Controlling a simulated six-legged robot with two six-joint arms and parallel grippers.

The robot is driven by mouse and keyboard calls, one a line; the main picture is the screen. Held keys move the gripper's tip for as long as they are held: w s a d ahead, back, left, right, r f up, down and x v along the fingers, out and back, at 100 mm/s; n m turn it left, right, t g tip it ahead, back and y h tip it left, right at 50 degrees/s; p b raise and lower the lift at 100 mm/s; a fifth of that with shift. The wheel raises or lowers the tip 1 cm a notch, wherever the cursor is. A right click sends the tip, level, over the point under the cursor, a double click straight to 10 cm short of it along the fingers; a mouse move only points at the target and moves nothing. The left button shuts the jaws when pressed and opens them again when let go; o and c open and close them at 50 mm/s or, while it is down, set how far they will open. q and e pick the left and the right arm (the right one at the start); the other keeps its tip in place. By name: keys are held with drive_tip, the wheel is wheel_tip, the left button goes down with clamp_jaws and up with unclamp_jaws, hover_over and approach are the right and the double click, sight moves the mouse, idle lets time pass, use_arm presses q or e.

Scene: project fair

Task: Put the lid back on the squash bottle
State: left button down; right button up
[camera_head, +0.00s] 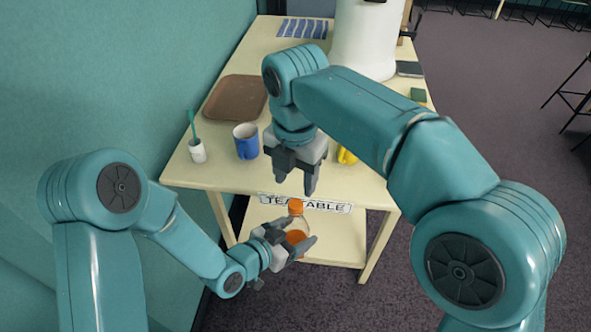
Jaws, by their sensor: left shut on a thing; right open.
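The squash bottle (298,236) is clear with orange liquid in it. It is roughly upright in front of the table's near edge. My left gripper (290,238) is shut on the bottle, its fingers hiding part of the body. The orange lid (295,207) shows at the top of the bottle's neck; I cannot tell whether it is screwed down. My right gripper (295,185) is open and empty, pointing down just above the lid. Its fingers appear apart from the lid.
The table (195,165) holds a blue mug (246,141), a white cup (197,151) with a green stick, a brown tray (235,101), a large white container (362,45) and a yellow thing (346,156) partly behind my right arm. A "TEA TABLE" label (330,206) is on the front edge.

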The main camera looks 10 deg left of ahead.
sight(296, 203)
wheel_tip(296, 203, down, 7)
drive_tip(key=shift+r, duration=0.1)
idle(0.3)
